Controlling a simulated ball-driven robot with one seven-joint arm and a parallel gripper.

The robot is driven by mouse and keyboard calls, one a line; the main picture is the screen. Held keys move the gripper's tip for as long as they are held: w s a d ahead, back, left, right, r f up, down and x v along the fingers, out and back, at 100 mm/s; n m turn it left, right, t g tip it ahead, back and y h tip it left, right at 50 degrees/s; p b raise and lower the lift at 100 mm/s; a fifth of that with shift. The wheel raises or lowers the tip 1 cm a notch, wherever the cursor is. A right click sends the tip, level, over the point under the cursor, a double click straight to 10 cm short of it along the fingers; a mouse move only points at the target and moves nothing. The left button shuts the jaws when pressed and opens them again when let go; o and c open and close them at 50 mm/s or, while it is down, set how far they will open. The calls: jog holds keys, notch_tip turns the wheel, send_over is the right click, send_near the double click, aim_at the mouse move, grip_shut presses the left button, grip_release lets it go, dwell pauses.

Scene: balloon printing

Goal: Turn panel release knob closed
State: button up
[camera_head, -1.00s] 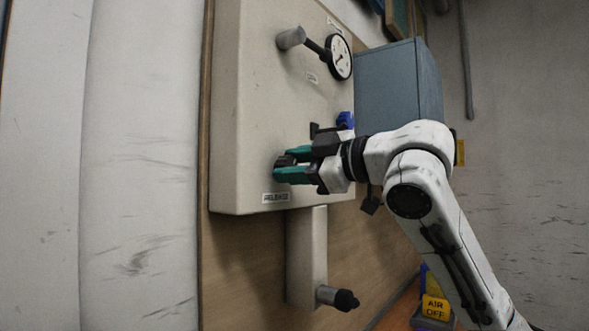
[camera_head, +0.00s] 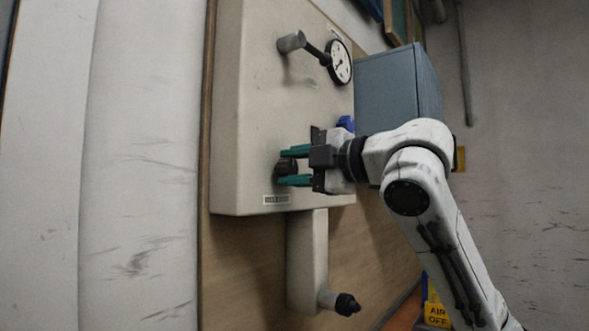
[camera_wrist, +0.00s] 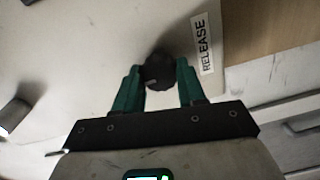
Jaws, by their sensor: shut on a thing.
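The panel release knob (camera_head: 286,168) is a dark round knob on the lower part of the beige panel (camera_head: 250,110), just above a white label. In the wrist view the knob (camera_wrist: 160,72) sits between my two green fingertips, beside the label reading RELEASE (camera_wrist: 204,43). My gripper (camera_head: 288,167) is shut on the knob, one finger on each side. It also shows in the wrist view (camera_wrist: 158,80). The knob's index mark and exact angle are too small to tell.
A lever with a grey handle (camera_head: 291,42) and a round gauge (camera_head: 339,63) are higher on the panel. A blue knob (camera_head: 346,123) is behind my gripper. A black-tipped handle (camera_head: 340,301) sticks out below. A blue-grey cabinet (camera_head: 395,90) stands to the right.

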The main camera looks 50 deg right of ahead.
jog(key=shift+f, duration=0.1)
dwell(0.3)
jog(key=o, duration=1.1)
jog(key=shift+c, duration=0.2)
jog(key=s+b, duration=0.1)
jog(key=s, duration=0.9)
jog(key=shift+s+d+r+b, duration=0.15)
jog(key=shift+s+r+b, duration=0.1)
jog(key=shift+s+b, duration=0.1)
